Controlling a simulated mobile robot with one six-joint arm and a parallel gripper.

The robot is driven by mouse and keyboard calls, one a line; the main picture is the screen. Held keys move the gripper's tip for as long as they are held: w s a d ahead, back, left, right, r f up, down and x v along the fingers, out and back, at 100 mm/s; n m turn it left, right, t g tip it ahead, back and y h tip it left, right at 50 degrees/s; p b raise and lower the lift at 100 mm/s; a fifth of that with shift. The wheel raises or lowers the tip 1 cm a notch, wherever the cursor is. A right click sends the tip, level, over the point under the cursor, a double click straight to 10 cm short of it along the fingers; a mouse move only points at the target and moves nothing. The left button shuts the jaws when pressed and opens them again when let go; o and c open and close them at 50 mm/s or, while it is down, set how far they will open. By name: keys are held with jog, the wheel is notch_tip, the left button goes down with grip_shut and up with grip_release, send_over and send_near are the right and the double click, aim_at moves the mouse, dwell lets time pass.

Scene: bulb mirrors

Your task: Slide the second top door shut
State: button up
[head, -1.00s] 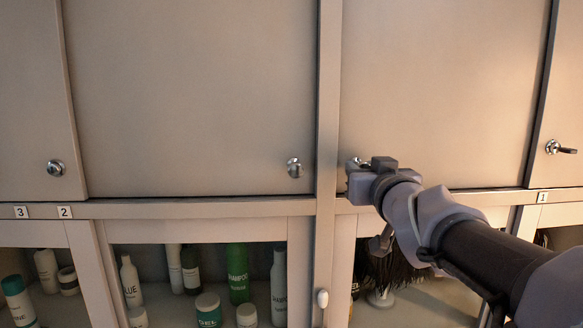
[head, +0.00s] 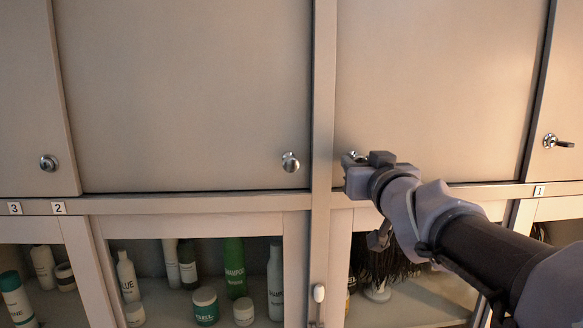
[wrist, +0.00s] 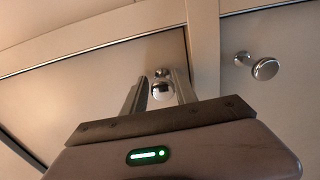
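The cabinet's top row has sliding doors with round metal knobs. Number tags 3 (head: 14,208), 2 (head: 58,208) and 1 (head: 540,190) sit on the rail below. Tag 2 is under the seam between the left door (head: 22,95) and the wide middle door (head: 185,90). My gripper (head: 357,166) is at the knob (head: 355,157) of the door right of the post (head: 435,90). In the wrist view, the fingers of my gripper (wrist: 161,83) stand open on either side of that knob (wrist: 163,88). Firm contact cannot be seen.
A vertical post (head: 324,100) stands just left of my gripper. The middle door's knob (head: 290,162) is beyond it. Below are glazed doors with bottles (head: 235,265) and jars, and a dark brush (head: 380,270). The far right door has a handle-like knob (head: 557,142).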

jog(key=s+p, duration=0.4)
jog(key=s, duration=1.3)
jog(key=shift+p, duration=0.4)
jog(key=shift+f, duration=0.1)
